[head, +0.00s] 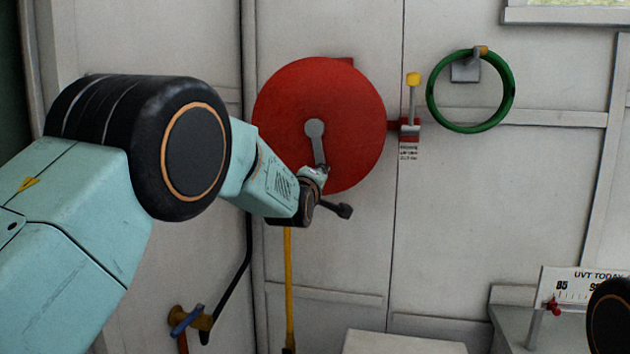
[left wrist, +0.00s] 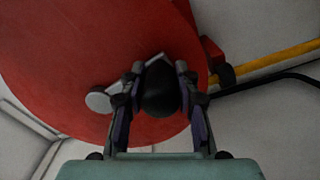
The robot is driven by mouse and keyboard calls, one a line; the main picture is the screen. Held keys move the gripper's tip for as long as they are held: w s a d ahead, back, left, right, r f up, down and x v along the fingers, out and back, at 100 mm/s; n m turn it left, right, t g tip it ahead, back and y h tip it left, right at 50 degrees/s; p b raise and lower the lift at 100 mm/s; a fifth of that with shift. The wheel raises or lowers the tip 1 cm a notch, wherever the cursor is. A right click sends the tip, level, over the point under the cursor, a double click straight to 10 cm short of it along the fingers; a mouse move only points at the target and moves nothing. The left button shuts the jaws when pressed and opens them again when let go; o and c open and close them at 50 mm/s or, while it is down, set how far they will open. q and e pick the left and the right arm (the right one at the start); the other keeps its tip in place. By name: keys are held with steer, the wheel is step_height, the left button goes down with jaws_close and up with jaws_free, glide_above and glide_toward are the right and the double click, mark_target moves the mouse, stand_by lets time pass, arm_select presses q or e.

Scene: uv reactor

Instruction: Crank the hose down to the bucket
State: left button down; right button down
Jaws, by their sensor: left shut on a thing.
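The red hose reel (head: 285,100) is on the pale wall. A grey crank arm (head: 315,140) points down from its hub. My left gripper (head: 322,180) is at the lower end of the crank. In the left wrist view my left gripper (left wrist: 160,88) is shut on the dark crank knob (left wrist: 160,95), with one finger on each side. The red disc (left wrist: 70,50) and the crank's grey hub (left wrist: 98,101) show behind it. The yellow hose (head: 288,290) hangs straight down below the reel; its lower end runs out of the picture. No bucket is in view. My right gripper is not in view.
A lever with a yellow knob (head: 413,79) stands right of the reel. A green hose coil (head: 432,105) hangs beyond it. A blue-handled valve (head: 187,320) is low on the left. A "UVT TODAY" gauge (head: 590,285) is at lower right. A pale box top (head: 400,343) is at the bottom.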

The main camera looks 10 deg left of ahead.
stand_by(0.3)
arm_select(q)
steer(key=c, duration=1)
jaws_free()
steer(key=shift+d, duration=0.1)
steer(key=shift+s+a, duration=0.2)
steer(key=shift+s, duration=5.85)
steer(key=shift+w, duration=0.1)
